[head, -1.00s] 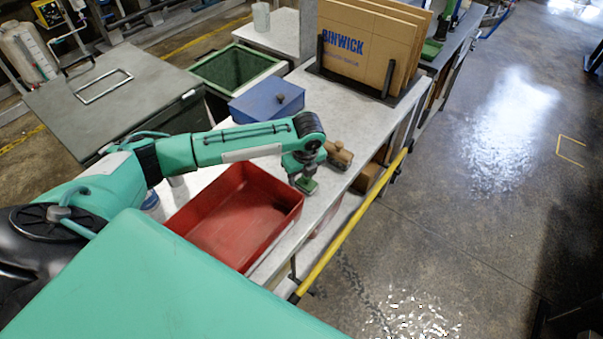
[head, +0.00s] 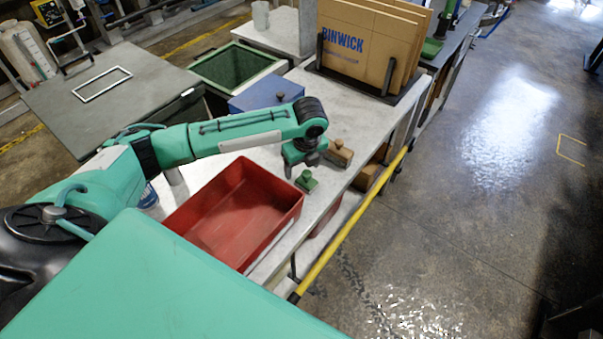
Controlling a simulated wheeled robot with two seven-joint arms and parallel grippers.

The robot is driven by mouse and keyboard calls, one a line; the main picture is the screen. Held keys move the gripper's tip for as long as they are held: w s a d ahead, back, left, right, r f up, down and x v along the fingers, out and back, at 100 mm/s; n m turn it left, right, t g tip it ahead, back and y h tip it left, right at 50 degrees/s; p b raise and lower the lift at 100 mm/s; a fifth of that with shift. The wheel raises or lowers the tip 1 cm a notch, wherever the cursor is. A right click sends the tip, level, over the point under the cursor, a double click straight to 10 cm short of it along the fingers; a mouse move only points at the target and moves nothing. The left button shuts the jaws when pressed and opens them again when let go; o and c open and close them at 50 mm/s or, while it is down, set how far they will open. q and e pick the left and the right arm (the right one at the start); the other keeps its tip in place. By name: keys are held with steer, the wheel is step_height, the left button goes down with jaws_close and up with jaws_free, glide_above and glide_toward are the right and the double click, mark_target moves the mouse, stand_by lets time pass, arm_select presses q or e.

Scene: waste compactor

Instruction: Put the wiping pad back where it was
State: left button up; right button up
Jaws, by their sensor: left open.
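The wiping pad, a small green block with a knob on top (head: 307,181), lies on the pale worktop just beyond the far right corner of the red tray. My left gripper (head: 303,163) points down above and slightly behind the pad, apart from it. It is open and empty; its fingers are small and partly dark in this view. My right gripper is not in view.
A brown block with a knob (head: 340,153) sits close to the right of my left gripper. The red tray (head: 190,235) is empty. A blue lidded box (head: 262,98), a green bin (head: 238,66) and upright cardboard sheets (head: 365,45) stand behind. A yellow rail (head: 350,230) runs along the worktop's front edge.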

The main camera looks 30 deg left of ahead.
mark_target(305, 173)
arm_select(q)
steer(key=r, duration=0.5)
steer(key=d+r+b, duration=0.1)
steer(key=r, duration=0.2)
steer(key=shift+s+r, duration=0.15)
steer(key=shift+s, duration=0.15)
steer(key=shift+d, duration=0.1)
